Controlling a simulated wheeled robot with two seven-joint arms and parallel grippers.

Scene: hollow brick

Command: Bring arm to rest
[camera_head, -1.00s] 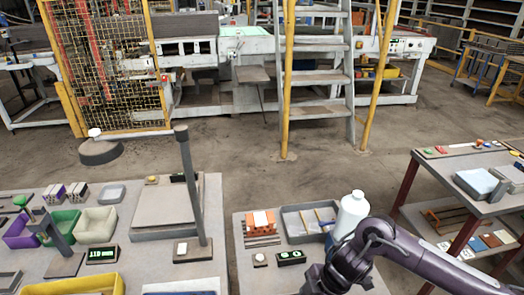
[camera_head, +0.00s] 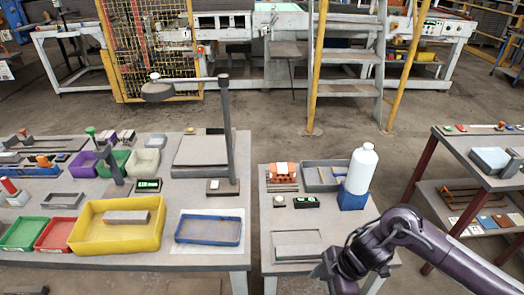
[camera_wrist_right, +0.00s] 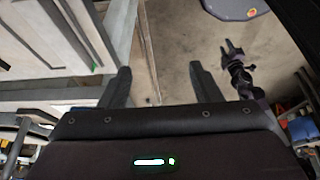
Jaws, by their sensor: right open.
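My right arm enters the head view from the lower right, in front of the right table. Its gripper (camera_head: 328,272) is low near that table's front edge, and its fingertips are hard to make out. In the right wrist view the two fingers (camera_wrist_right: 164,78) stand wide apart with nothing between them, above bare floor. A small dark gripper at the end of a dark arm, apparently my left gripper (camera_wrist_right: 234,50), shows beyond them; its jaws are too small to judge. An orange brick (camera_head: 283,176) with a white label lies on the right table.
The right table holds a white bottle (camera_head: 362,168) in a blue holder (camera_head: 352,201), a grey tray (camera_head: 312,185) and a shallow grey tray (camera_head: 299,254). The left table carries a yellow bin (camera_head: 88,240) with a grey block (camera_head: 127,217). A red-legged shelf (camera_head: 458,152) stands right.

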